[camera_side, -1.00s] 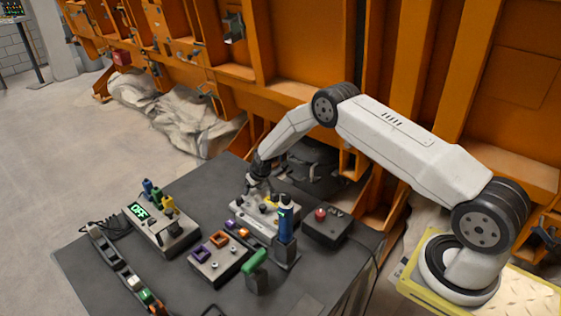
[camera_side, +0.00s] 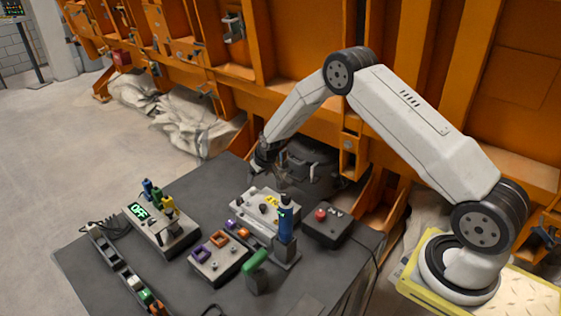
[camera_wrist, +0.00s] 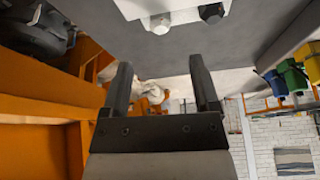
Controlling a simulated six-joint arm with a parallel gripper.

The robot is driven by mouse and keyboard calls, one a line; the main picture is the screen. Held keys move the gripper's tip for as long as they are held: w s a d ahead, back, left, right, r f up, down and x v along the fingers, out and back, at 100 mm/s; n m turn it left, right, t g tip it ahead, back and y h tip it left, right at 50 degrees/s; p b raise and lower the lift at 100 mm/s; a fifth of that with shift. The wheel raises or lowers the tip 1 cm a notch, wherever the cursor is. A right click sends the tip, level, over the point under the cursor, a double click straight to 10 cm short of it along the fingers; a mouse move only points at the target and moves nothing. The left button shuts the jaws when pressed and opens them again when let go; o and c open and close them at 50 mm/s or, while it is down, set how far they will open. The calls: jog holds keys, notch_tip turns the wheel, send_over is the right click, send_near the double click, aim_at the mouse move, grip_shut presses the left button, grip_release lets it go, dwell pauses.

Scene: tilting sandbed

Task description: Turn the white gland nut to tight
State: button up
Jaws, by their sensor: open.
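My gripper (camera_side: 263,166) is open and empty, raised over the far edge of the grey table. In the wrist view its two dark fingers (camera_wrist: 160,68) stand apart with nothing between them. A pale block (camera_side: 244,205) with a yellow label and small fittings sits on the table in front of and below my gripper. In the wrist view the block (camera_wrist: 140,6) shows at the top edge, with a white hex nut (camera_wrist: 160,23) and a dark grey hex nut (camera_wrist: 212,13) on it. In the side view I cannot tell which small fitting is the white nut.
A control box with an "OFF" display (camera_side: 139,211), a box with purple and orange frames (camera_side: 218,262), a blue upright tool (camera_side: 286,219), a green handle (camera_side: 256,264) and a red-button box (camera_side: 328,226) stand on the table. An orange steel frame (camera_side: 300,60) rises behind.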

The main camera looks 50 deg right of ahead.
aim_at(255, 188)
jog(key=shift+r, duration=0.1)
jog(key=shift+c, duration=1.4)
jog(key=shift+d, duration=0.1)
jog(key=shift+s+d+f+n+g+y, duration=0.15)
jog(key=shift+d+n+y, duration=0.1)
jog(key=shift+n, duration=0.45)
jog(key=shift+d+f+n+g+y, duration=0.15)
jog(key=shift+d+n+y, duration=0.1)
jog(key=shift+n, duration=0.45)
jog(key=shift+d+r+n+y, duration=0.1)
jog(key=shift+d+n+y, duration=0.2)
jog(key=shift+n, duration=0.5)
jog(key=shift+d+r+n+y, duration=0.1)
jog(key=shift+n+y, duration=0.3)
jog(key=shift+n, duration=0.4)
jog(key=shift+a, duration=0.1)
jog(key=shift+w+f, duration=0.2)
jog(key=shift+f, duration=0.05)
jog(key=shift+x, duration=3.7)
